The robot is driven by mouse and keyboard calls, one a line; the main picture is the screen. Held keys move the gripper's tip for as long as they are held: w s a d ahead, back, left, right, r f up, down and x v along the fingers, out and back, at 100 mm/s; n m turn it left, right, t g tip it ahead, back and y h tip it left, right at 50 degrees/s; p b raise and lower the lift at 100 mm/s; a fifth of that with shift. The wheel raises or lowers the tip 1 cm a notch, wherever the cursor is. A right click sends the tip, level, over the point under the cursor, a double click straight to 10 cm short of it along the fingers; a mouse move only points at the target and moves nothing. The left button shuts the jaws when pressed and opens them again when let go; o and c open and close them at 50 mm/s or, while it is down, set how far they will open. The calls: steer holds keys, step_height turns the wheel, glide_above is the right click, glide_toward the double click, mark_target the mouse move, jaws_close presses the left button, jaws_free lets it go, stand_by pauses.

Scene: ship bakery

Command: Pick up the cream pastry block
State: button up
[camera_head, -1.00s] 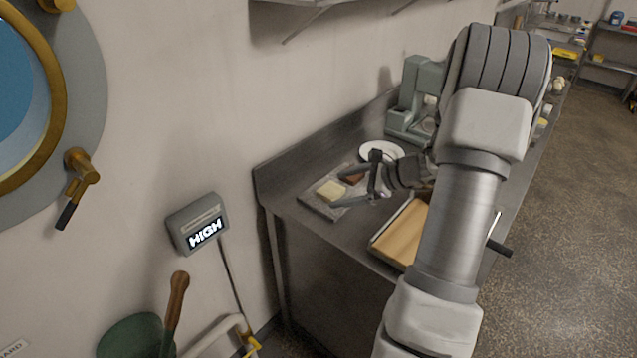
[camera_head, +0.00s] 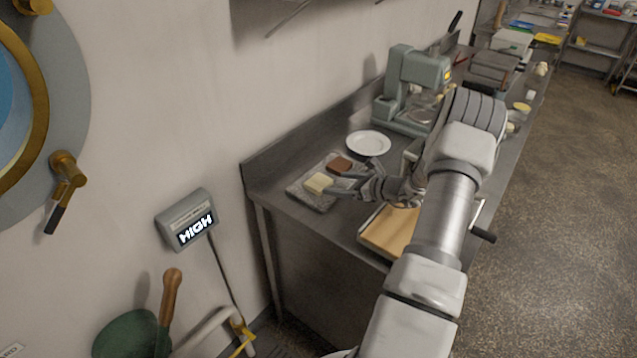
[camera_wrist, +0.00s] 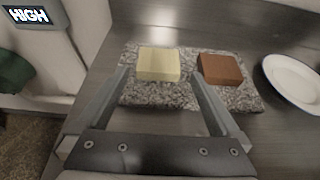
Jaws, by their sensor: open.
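The cream pastry block (camera_head: 318,183) lies on a speckled stone slab (camera_head: 322,203) at the near end of the metal counter. My gripper (camera_head: 340,183) is open and empty, low over the slab's near side. It also shows in the wrist view (camera_wrist: 160,78), with its two fingers spread wide. A brown block (camera_head: 340,165) lies beside the cream one; in the wrist view this brown block (camera_wrist: 220,69) is to its right, close to the right fingertip.
A white plate (camera_head: 368,143) stands beyond the slab, and a grey-green machine (camera_head: 405,95) farther along the counter. A wooden board in a tray (camera_head: 388,232) lies at the counter's front edge, under my arm. The wall rises behind the counter.

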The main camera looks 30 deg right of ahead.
mark_target(314, 181)
steer(key=p+x, duration=0.1)
steer(key=x, duration=0.6)
steer(key=shift+a+f, duration=0.1)
steer(key=shift+c, duration=0.3)
steer(key=c, duration=1.1)
